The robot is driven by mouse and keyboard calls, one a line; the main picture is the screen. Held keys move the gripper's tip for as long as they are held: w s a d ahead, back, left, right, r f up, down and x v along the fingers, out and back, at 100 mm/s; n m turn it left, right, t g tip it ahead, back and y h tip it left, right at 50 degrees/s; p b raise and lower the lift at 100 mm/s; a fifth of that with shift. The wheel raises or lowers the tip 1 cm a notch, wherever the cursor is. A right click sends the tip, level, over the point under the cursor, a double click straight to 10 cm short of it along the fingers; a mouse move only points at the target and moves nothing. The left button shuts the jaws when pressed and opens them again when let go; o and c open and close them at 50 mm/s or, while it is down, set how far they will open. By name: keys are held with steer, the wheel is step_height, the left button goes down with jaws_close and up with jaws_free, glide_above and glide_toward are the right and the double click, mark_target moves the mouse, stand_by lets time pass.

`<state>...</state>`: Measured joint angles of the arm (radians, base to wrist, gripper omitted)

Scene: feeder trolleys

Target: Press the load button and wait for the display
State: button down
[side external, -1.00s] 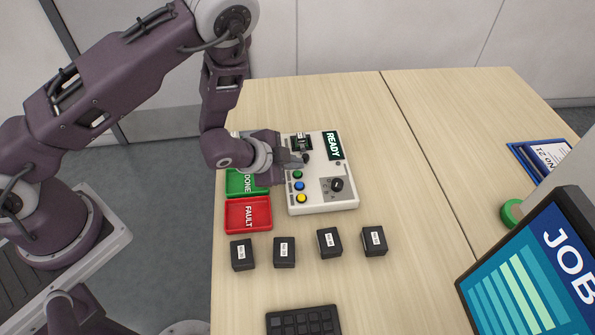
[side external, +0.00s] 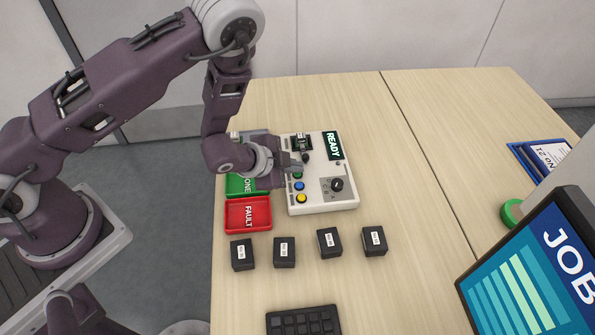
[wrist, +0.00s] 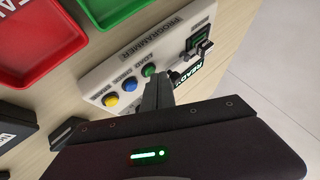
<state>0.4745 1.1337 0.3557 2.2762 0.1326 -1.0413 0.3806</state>
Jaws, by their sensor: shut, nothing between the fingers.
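The programmer (side external: 320,203) is a white panel on the table. Its dark display (side external: 333,146) reads READY in the side view. The green button (wrist: 148,70), labelled LOAD in the wrist view, sits in a row with a blue button (side external: 299,186) and a yellow button (side external: 302,198). My gripper (side external: 298,167) is shut and empty, with its fingertips right by the green button, partly covering it in the side view. In the wrist view the fingers (wrist: 158,88) are beside the green button; I cannot tell whether they touch it.
A socket (side external: 301,143) with a dark lever and a dial (side external: 337,185) are on the panel close to my gripper.

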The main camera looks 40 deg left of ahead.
mark_target(294, 177)
steer(key=shift+f, duration=0.15)
stand_by(0.4)
steer(key=shift+r, duration=0.85)
step_height(294, 177, up, 5)
stand_by(5.3)
